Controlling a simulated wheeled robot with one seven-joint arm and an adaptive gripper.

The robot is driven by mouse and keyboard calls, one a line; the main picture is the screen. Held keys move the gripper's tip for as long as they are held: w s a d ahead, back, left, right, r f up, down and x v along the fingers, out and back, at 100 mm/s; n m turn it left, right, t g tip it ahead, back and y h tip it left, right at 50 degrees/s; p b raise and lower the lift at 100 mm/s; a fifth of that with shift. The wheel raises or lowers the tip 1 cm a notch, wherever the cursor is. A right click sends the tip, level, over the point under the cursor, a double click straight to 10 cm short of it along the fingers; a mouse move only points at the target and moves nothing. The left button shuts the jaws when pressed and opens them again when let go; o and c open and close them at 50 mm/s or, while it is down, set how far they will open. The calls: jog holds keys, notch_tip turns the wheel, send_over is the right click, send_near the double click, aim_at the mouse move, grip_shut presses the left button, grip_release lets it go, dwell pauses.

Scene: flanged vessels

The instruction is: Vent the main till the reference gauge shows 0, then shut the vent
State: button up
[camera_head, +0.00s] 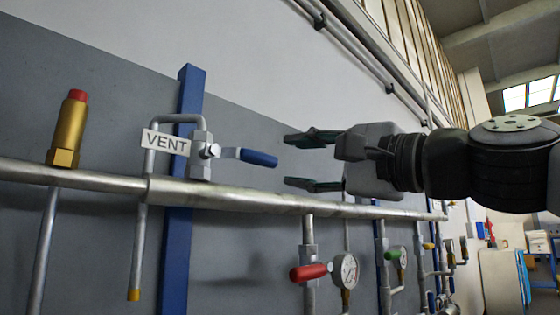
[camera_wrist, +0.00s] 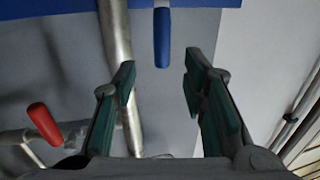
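The vent valve (camera_head: 201,152) has a white VENT label (camera_head: 166,142) and a blue lever handle (camera_head: 258,157) that points right, roughly along the main pipe (camera_head: 235,196). My gripper (camera_head: 286,161) is open and empty, just right of the lever tip and apart from it. In the wrist view the blue handle (camera_wrist: 161,38) shows ahead, between and beyond the two open fingers (camera_wrist: 158,80). A round gauge (camera_head: 345,270) hangs below the main pipe beside a red-handled valve; its reading is too small to tell. I cannot tell which gauge is the reference.
A brass fitting with a red cap (camera_head: 70,128) stands on the pipe at left. A red handle (camera_head: 308,272) and a green-handled valve (camera_head: 392,254) with another gauge (camera_head: 402,258) sit below the pipe. A blue post (camera_head: 176,255) runs behind the vent valve.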

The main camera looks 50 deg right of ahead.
jog(key=shift+s+f, duration=0.15)
jog(key=shift+s, duration=0.6)
jog(key=shift+s+f, duration=0.15)
jog(key=shift+s, duration=0.55)
jog(key=w+a+f+n+g+y, duration=0.2)
jog(key=a+f+n+g, duration=0.4)
jog(key=f, duration=0.8)
jog(key=w+a+f+n+g+y, duration=0.1)
jog(key=w+a+f+n+g, duration=0.2)
jog(key=a+f+n+g, duration=0.7)
jog(key=s+d+f+n+g+h, duration=0.1)
jog(key=s+f+g+h, duration=0.1)
jog(key=s+f, duration=0.6)
jog(key=s+d+f+n+g+h, duration=0.15)
jog(key=s+f, duration=0.25)
jog(key=f, duration=0.9)
notch_tip(320, 180, up, 21)
jog(key=a+t+p, duration=0.1)
jog(key=t+p, duration=0.2)
jog(key=p, duration=1.5)
jog(key=shift+w+f, duration=0.2)
jog(key=shift+w, duration=0.05)
jog(key=shift+t+y, duration=0.25)
